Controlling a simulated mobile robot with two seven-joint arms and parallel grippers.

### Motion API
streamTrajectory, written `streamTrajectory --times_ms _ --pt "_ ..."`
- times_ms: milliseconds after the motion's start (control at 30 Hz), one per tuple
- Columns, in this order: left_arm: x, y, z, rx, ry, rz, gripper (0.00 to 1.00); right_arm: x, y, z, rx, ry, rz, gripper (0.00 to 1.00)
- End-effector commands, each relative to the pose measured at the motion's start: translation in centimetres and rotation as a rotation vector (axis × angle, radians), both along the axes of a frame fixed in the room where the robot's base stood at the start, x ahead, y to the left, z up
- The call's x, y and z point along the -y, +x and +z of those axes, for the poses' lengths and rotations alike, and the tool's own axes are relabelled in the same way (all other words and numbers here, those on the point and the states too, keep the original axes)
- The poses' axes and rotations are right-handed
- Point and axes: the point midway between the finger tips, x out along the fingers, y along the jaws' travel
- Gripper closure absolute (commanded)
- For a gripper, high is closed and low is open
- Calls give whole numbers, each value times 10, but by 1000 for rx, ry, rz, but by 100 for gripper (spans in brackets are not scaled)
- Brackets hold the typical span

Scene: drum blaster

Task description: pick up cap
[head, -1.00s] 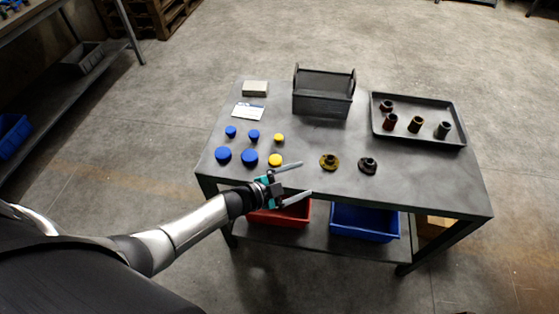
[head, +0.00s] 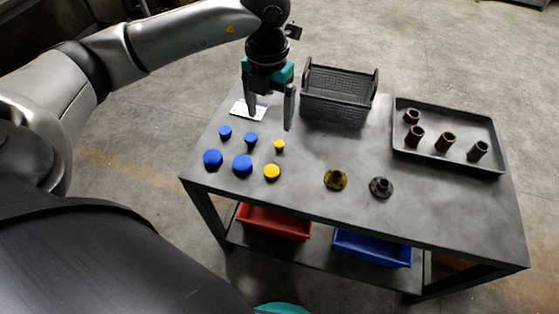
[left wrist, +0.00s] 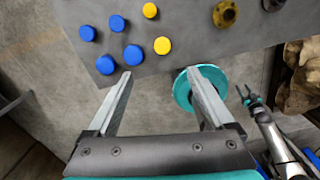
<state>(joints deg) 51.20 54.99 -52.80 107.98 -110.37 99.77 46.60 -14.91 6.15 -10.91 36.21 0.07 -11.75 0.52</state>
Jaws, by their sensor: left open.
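Several round blue caps and two yellow ones sit on the left part of the dark table. The larger yellow cap (head: 272,171) is near the front edge, with the small yellow cap (head: 279,146) behind it. A large blue cap (head: 242,163) is left of the larger yellow one; another blue cap (head: 212,158) is farther left. Small blue caps (head: 225,132) (head: 251,138) are behind them. My left gripper (head: 269,120) is open and empty, pointing down above the table behind the caps. The left wrist view shows the caps (left wrist: 133,54) beyond its spread fingers. My right gripper (left wrist: 250,96) shows small there.
A black basket (head: 338,95) stands at the back, close right of the left gripper. A tray (head: 500,160) with several cylindrical parts is at the right. Two flanged parts (head: 335,179) (head: 381,187) sit at front centre. Red (head: 275,222) and blue bins (head: 372,248) are below.

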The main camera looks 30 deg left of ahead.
Motion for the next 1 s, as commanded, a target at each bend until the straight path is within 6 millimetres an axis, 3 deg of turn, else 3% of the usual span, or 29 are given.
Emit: streamTrajectory --times_ms 33,233,433,633,733,1000 --pt "3 -3 -22 -15 -7 -5 14 2 5 -16 8 -2 -1 50" --pt "4 -3 -39 -15 -12 -5 14 16 4 -32 13 -19 -1 50" --pt "4 -3 -57 -20 -13 -4 14 24 8 -38 13 -31 -3 50" --pt "4 -4 -101 -20 -14 -5 14 26 24 -48 39 -32 -7 50" --pt "4 -3 -122 -18 -15 -5 14 25 43 -46 62 -31 -8 50" --pt "4 -2 -139 -15 -15 -5 14 14 51 -43 53 -21 -7 50"
